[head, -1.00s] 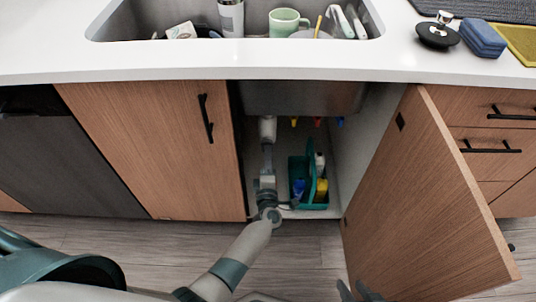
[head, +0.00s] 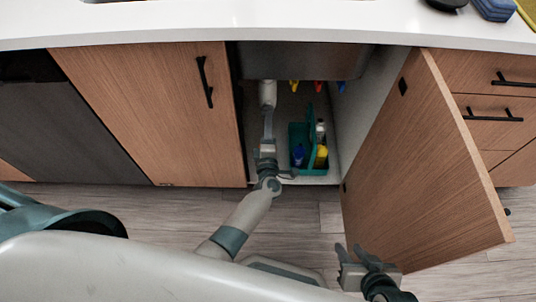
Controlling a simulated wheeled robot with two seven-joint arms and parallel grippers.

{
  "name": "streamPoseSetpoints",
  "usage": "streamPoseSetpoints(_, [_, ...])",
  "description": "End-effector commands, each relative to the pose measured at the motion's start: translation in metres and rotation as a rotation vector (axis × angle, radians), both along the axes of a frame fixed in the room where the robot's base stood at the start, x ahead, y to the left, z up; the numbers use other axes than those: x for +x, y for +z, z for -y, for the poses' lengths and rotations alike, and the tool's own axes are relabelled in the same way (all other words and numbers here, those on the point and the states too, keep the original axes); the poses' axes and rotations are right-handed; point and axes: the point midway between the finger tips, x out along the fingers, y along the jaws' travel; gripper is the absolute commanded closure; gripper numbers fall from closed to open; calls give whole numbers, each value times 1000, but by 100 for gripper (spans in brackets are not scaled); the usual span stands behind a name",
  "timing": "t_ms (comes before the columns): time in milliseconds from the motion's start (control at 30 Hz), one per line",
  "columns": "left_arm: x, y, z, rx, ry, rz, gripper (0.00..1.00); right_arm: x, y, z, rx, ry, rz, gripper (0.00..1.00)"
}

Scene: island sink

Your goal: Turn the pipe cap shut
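A white pipe piece (head: 267,93) hangs under the sink inside the open cabinet; I cannot make out a separate cap on it. My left gripper (head: 268,124) reaches into the cabinet and points up at the lower end of this pipe. Its fingers are small and overlap the pipe's line, so I cannot tell whether they touch or grip it. My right gripper (head: 354,254) is at the lower right, outside the cabinet by the open door. Its fingers are apart with nothing between them.
The open cabinet door (head: 425,170) stands out to the right. A teal caddy (head: 298,133) with bottles sits to the right of my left gripper. A closed door (head: 150,110) is on the left. Coloured yellow, red and blue items hang behind. The white counter (head: 280,25) is above.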

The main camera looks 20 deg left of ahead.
Motion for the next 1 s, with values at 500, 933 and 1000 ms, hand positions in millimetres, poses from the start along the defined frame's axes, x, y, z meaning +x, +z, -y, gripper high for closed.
streamPoseSetpoints(500, [-91,-1,27,-1,-1,-3,70,1,-3,10,-29,-7,-34,69])
streamPoseSetpoints(933, [-151,-1,44,0,-2,-2,70,-2,-3,10,-31,-7,-41,69])
streamPoseSetpoints(1000, [-154,0,45,-1,-1,-2,70,-3,-3,9,-30,-6,-42,69])
